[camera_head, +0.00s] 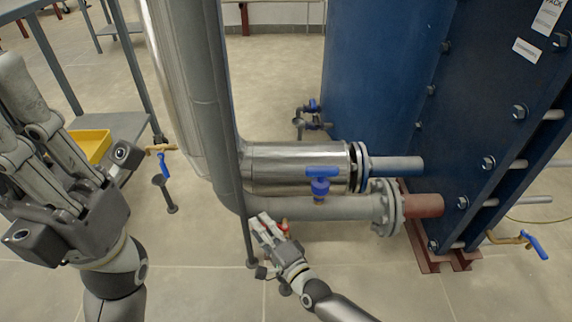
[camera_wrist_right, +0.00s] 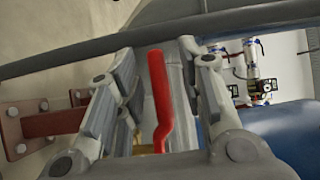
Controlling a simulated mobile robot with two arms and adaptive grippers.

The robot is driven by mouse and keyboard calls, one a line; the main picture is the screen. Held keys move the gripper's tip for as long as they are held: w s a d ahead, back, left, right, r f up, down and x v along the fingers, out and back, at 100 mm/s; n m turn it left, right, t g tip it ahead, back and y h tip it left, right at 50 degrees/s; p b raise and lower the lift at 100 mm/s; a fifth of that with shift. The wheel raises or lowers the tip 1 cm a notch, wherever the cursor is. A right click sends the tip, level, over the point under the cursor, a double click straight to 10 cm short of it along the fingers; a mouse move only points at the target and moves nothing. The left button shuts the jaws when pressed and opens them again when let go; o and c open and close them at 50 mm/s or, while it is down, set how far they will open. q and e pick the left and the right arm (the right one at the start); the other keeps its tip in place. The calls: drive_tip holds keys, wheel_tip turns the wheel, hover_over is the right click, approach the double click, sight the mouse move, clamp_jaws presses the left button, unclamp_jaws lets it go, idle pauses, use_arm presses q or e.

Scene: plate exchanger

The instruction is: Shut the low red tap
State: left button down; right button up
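The red tap shows as a long red lever (camera_wrist_right: 160,100) in the right wrist view, standing between the fingers of my right gripper (camera_wrist_right: 162,85). The fingers are apart, with space on both sides of the lever. In the head view my right gripper (camera_head: 262,226) is low, just under the grey pipe, and a small red bit of the tap (camera_head: 284,226) shows beside its fingers. The tap's body is mostly hidden. My left gripper (camera_head: 22,110) is raised at the left, away from the tap; its finger gap is unclear.
The grey pipe (camera_head: 330,207) with a blue-handled valve (camera_head: 320,180) runs just above my right gripper. A thin dark post (camera_head: 240,170) stands close by. The blue plate exchanger (camera_head: 470,110) is at the right. A grey table (camera_head: 115,125) with a yellow bin (camera_head: 92,143) is at the left.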

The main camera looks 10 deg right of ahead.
drive_tip(key=s+d+n+g+y+p, duration=0.2)
drive_tip(key=s+d+y, duration=0.1)
drive_tip(key=s+d, duration=0.55)
drive_tip(key=a+r+n+t+y+b, duration=0.1)
drive_tip(key=r+n+t+y+b, duration=0.1)
drive_tip(key=r, duration=1.4)
drive_tip(key=a+r+n+t+y+b, duration=0.2)
drive_tip(key=r+n, duration=0.5)
drive_tip(key=r, duration=0.9)
drive_tip(key=shift+w+n+t+y, duration=0.25)
drive_tip(key=shift+t+y, duration=0.55)
drive_tip(key=shift+t, duration=0.6)
drive_tip(key=shift+a, duration=0.1)
